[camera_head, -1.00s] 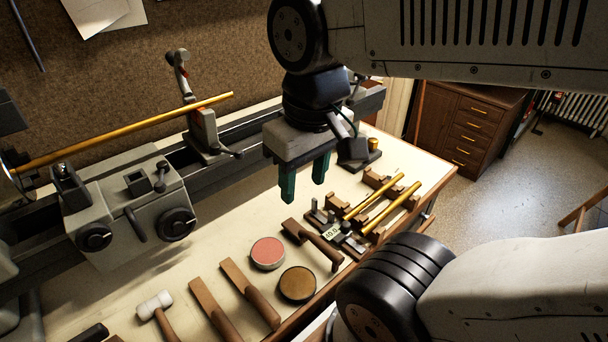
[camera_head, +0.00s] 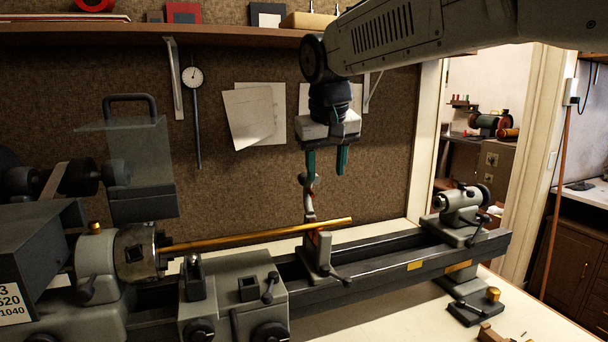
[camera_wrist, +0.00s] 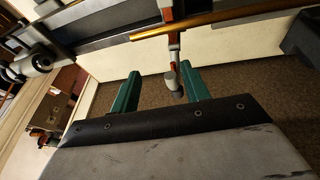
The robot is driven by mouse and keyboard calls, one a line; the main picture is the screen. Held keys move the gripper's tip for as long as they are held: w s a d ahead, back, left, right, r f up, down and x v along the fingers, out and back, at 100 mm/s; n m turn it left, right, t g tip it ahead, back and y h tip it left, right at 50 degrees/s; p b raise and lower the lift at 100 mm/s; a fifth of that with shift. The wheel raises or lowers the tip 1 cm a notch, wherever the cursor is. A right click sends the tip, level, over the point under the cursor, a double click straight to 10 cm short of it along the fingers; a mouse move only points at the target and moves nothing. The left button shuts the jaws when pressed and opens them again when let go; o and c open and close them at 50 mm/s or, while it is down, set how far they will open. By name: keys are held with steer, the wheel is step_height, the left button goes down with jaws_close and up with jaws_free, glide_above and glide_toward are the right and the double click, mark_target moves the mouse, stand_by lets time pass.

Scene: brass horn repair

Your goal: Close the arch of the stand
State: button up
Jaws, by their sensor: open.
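The stand (camera_head: 318,254) sits on the lathe bed, grey with red parts. Its arch (camera_head: 308,200) is swung open and stands up above the brass tube (camera_head: 260,236). The tube runs from the chuck across the stand. My gripper (camera_head: 326,174) is open and empty, fingers down, by the top of the arch in the head view. In the wrist view the arch (camera_wrist: 174,68) shows between the open fingers of my gripper (camera_wrist: 160,72), nearer the right one. Whether a finger touches the arch I cannot tell. The tube (camera_wrist: 215,19) and the stand (camera_wrist: 171,39) show beyond.
The chuck (camera_head: 138,254) and the grey carriage (camera_head: 235,300) are left of the stand. The tailstock (camera_head: 461,212) is at the right end of the lathe bed (camera_head: 395,262). A shelf (camera_head: 230,35) runs along the wall above. The bed between stand and tailstock is clear.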

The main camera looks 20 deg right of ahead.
glide_toward(303, 174)
step_height(303, 174, down, 2)
steer(key=shift+t, duration=0.4)
steer(key=x, duration=0.7)
steer(key=shift+w+d+f, duration=0.2)
steer(key=shift+f, duration=0.15)
jaws_close()
